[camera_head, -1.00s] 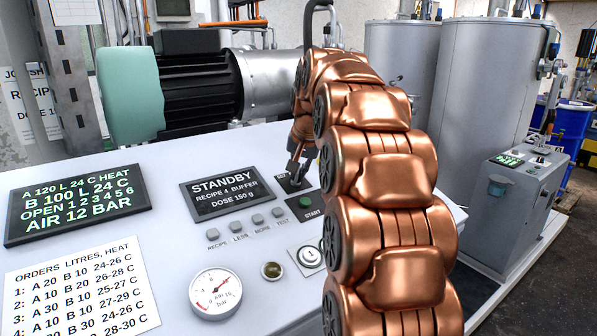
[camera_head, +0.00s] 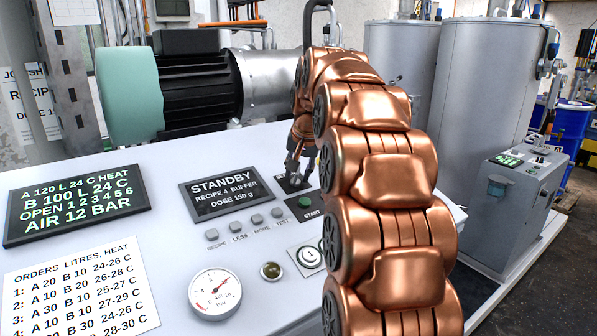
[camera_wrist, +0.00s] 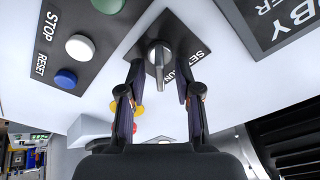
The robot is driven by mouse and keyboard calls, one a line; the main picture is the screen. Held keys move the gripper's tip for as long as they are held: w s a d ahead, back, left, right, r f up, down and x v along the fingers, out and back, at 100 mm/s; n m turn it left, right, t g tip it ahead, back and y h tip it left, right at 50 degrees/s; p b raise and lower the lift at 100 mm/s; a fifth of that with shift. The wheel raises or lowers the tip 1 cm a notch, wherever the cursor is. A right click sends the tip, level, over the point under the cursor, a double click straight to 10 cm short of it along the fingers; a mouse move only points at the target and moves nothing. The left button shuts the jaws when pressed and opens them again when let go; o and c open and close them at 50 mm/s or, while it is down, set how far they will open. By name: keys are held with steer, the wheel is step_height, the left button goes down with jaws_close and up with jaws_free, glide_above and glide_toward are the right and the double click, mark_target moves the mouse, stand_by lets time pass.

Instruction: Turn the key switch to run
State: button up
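The key switch (camera_wrist: 159,56) shows in the wrist view as a round metal lock with a grey key on a dark plate lettered SET and RUN. The key's bar points down the picture, toward my gripper. My gripper (camera_wrist: 160,80) is open, with one finger on each side of the key and a gap to it on both sides. In the head view my gripper (camera_head: 300,165) is above the switch plate (camera_head: 289,184) and partly hides it; the key cannot be made out there. The display (camera_head: 227,194) reads STANDBY, RECIPE 4 BUFFER, DOSE 150 g.
A green START button (camera_head: 305,202) sits close to the switch. In the wrist view a white button (camera_wrist: 80,47) and a blue RESET button (camera_wrist: 66,78) lie to the left. A pressure gauge (camera_head: 215,293) and a row of small buttons (camera_head: 257,220) are nearer on the panel.

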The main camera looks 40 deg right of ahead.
steer(key=v, duration=1.1)
steer(key=shift+r, duration=0.3)
steer(key=shift+s, duration=0.1)
